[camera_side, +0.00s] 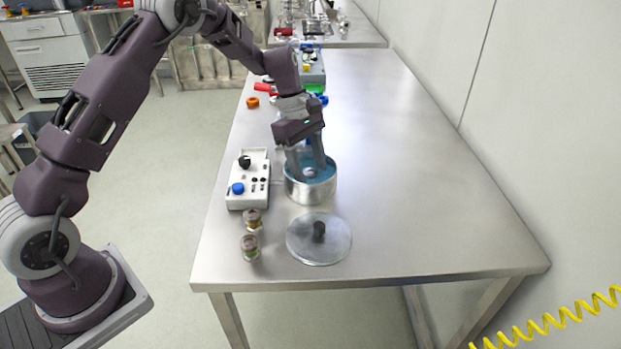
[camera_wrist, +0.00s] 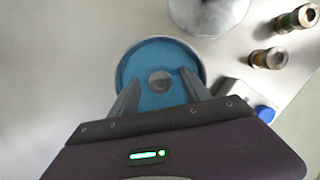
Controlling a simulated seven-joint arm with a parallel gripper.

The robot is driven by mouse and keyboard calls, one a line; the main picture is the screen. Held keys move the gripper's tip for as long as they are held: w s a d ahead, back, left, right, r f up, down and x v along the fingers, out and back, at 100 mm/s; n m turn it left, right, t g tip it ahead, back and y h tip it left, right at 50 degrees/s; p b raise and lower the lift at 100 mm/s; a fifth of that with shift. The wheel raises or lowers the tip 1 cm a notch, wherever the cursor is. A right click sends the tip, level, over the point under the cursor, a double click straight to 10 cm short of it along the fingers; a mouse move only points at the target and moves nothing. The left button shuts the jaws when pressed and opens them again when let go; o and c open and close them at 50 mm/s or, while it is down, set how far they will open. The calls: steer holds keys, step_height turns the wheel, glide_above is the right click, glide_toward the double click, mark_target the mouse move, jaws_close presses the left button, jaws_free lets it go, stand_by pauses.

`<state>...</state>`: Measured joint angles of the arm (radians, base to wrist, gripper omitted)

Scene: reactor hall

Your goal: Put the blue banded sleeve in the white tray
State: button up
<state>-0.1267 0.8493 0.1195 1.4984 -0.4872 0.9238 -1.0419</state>
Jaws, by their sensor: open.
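My gripper (camera_side: 309,168) points down into a metal pot (camera_side: 309,191) of blue liquid. Its fingers are open, one on each side of a small round greyish object (camera_wrist: 160,82) in the pot. In the wrist view, the fingertips (camera_wrist: 158,80) are apart, with the object between them and no clear contact. The object's lower part is hidden, and I cannot tell whether it is the blue banded sleeve; no blue band shows on it. I cannot make out a white tray for certain.
A round lid (camera_side: 330,246) with a black knob lies in front of the pot. A white control box (camera_side: 248,194) is left of it. Two small banded cylinders (camera_side: 251,220) stand near the front left. Coloured parts lie farther back. The table's right side is clear.

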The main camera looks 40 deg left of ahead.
mark_target(310, 171)
steer(key=shift+d+f, duration=0.2)
steer(key=shift+f, duration=0.35)
jaws_close()
step_height(310, 171, up, 10)
steer(key=shift+a+f, duration=0.15)
steer(key=shift+f, duration=0.1)
steer(key=s+a+n+t+y, duration=0.2)
steer(key=a+n+t+y, duration=0.1)
steer(key=a+n, duration=1.5)
step_height(310, 171, down, 9)
steer(key=shift+a+f, duration=0.1)
steer(key=shift+f, duration=0.1)
